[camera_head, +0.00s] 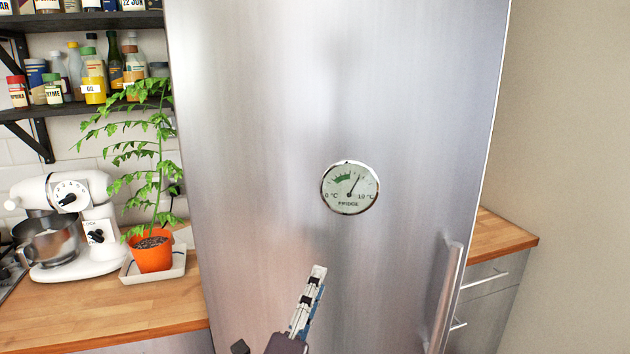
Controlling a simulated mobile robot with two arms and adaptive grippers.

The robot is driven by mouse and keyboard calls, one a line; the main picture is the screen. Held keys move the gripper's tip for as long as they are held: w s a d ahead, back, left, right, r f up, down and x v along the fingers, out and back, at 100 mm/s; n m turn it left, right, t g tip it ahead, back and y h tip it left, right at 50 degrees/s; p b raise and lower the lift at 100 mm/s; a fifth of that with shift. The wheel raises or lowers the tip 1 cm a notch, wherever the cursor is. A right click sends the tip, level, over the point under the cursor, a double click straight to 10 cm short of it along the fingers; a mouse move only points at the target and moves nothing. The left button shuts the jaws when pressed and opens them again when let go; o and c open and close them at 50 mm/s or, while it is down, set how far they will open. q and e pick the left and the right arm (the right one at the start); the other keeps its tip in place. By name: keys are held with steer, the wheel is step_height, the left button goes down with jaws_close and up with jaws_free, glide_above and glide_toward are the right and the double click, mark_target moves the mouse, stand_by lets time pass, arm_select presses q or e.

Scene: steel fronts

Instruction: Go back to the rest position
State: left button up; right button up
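My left gripper (312,284) shows at the bottom middle, pointing up in front of the steel fridge door (260,140). I see its fingers nearly edge-on, so I cannot tell whether they are open or shut. No held object shows at its tip. The fridge door looks closed. A round dial thermometer (350,188) is on the door, above and to the right of the gripper. The vertical fridge handle (445,295) is to the right of the gripper and apart from it. My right gripper is not in view.
On the left wooden counter (130,305) stand a white stand mixer (90,230) and a plant in an orange pot (152,254) on a white tray (172,272). Dark shelves (70,112) above hold bottles and jars. A second counter (497,235) with drawers is right of the fridge.

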arm_select(q)
steer(key=s+a+f+n+g+y, duration=0.3)
steer(key=s+a+f+n+y, duration=0.15)
steer(key=a+f+n, duration=0.4)
steer(key=s+a+f+n+g+y, duration=0.3)
steer(key=a+f+n+g+y, duration=0.15)
steer(key=a+f+n, duration=0.35)
steer(key=s+a+f+n+g+h, duration=0.1)
steer(key=s+f+n+g, duration=0.15)
steer(key=s+f, duration=0.4)
steer(key=s+a+f+n+g, duration=0.1)
steer(key=s+a+f+g, duration=0.2)
steer(key=s, duration=0.7)
steer(key=s+f+n+g+h, duration=0.1)
steer(key=s+f+n+g, duration=0.1)
steer(key=s+f+g, duration=0.45)
steer(key=s+f+t, duration=0.1)
steer(key=s+f, duration=0.1)
steer(key=f, duration=1)
steer(key=s+f+t, duration=0.1)
steer(key=s+f, duration=0.1)
steer(key=f, duration=1.1)
steer(key=s+a+f+g, duration=0.1)
steer(key=s+a+f, duration=0.2)
steer(key=s+f, duration=1.3)
steer(key=shift+s+f+m+g, duration=0.25)
steer(key=shift+s+m+g, duration=0.1)
steer(key=shift+s, duration=0.1)
